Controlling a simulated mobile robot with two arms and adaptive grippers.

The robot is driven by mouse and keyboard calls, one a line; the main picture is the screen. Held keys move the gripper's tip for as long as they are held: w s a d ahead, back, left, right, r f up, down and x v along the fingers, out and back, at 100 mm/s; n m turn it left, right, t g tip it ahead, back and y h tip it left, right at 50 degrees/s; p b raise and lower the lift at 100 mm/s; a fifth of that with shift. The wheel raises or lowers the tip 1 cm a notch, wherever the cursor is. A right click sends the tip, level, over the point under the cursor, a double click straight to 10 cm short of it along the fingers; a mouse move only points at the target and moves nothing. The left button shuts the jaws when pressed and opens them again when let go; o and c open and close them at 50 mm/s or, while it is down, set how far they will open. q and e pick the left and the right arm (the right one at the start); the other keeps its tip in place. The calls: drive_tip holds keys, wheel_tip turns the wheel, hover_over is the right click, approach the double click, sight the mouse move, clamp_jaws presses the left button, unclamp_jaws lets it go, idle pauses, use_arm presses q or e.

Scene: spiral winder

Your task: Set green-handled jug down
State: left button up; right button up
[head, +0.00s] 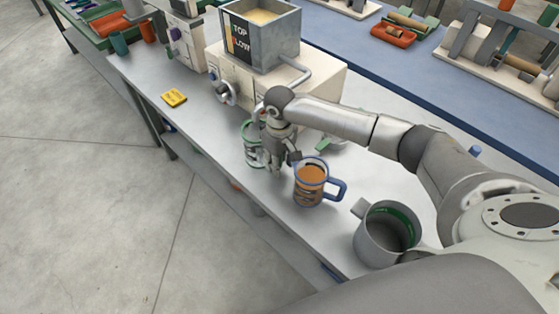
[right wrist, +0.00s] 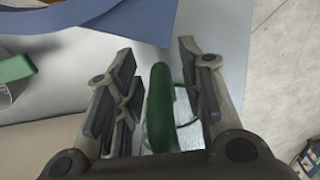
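The green-handled jug (head: 250,148) stands upright on the grey bench in the head view, with clear-looking walls and green bands. My right gripper (head: 277,160) is in front of its right side and hides part of it. In the right wrist view, the green handle (right wrist: 160,108) is between the two fingers of my right gripper (right wrist: 160,85). Narrow gaps show on both sides of the handle, so the fingers look apart around it. Most of the jug's body is hidden in that view. My left gripper is not in view.
A blue-handled jug (head: 311,183) with orange-brown contents stands close right of my right gripper. A grey metal jug (head: 386,236) stands nearer the front. The cream machine (head: 312,82) with its grey hopper (head: 275,38) is behind. A yellow block (head: 174,97) lies left, with bare bench around it.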

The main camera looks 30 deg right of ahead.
wheel_tip(320, 180, up, 12)
drive_tip(key=shift+f+b, duration=0.1)
drive_tip(key=shift+b, duration=0.45)
drive_tip(key=shift+r, duration=0.25)
